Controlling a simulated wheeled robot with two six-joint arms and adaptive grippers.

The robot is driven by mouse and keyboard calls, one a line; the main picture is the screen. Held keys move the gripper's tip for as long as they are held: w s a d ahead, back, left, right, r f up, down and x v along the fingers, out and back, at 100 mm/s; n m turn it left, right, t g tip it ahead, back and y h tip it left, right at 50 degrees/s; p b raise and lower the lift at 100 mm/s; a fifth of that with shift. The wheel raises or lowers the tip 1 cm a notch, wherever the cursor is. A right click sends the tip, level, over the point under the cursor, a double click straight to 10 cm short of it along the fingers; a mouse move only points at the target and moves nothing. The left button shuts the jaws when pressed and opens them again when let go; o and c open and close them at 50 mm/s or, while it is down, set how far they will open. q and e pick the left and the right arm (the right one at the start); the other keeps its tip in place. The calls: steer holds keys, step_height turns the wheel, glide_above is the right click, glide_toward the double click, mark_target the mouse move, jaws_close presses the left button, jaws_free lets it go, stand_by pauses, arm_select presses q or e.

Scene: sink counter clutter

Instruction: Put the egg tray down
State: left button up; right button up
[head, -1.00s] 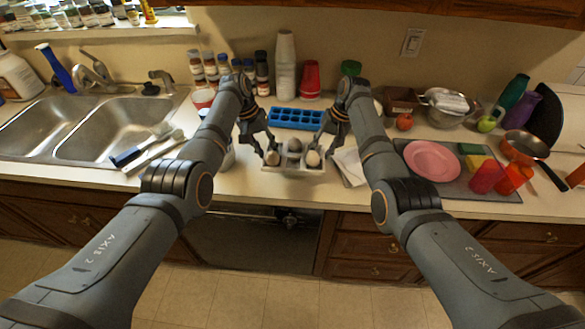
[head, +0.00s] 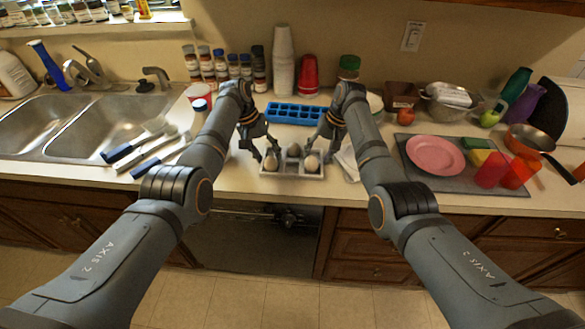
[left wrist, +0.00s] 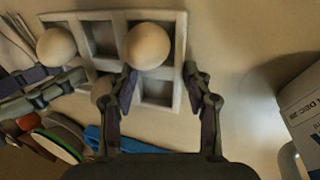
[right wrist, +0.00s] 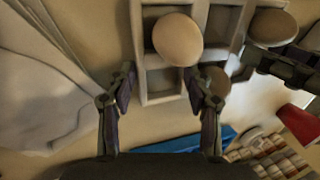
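The grey egg tray (head: 292,176) lies near the counter's front edge and looks level. It holds an egg at the front left (head: 271,164), one at the front right (head: 312,163) and one in the middle of the back row (head: 293,150). My left gripper (head: 266,152) is at the tray's left end. In the left wrist view its fingers (left wrist: 163,85) stand apart on either side of an empty end compartment. My right gripper (head: 319,149) is at the right end. Its fingers (right wrist: 160,85) also stand apart there. Finger contact with the tray is unclear.
A blue tray (head: 291,112) lies behind the egg tray. White cups (head: 283,60), a red cup stack (head: 307,74) and spice jars stand at the back wall. The sink (head: 45,125) is at left. A pink plate (head: 436,155) lies on a grey mat at right.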

arm_select(q)
steer(key=shift+o, duration=1)
steer(key=shift+d, duration=0.1)
arm_select(e)
steer(key=shift+o, duration=1)
steer(key=shift+a, duration=0.1)
arm_select(q)
steer(key=shift+r, duration=0.1)
steer(key=shift+a+r, duration=0.2)
arm_select(e)
steer(key=shift+d, duration=0.2)
arm_select(q)
steer(key=v, duration=1.1)
steer(key=shift+r, duration=0.2)
arm_select(e)
steer(key=v, duration=1.2)
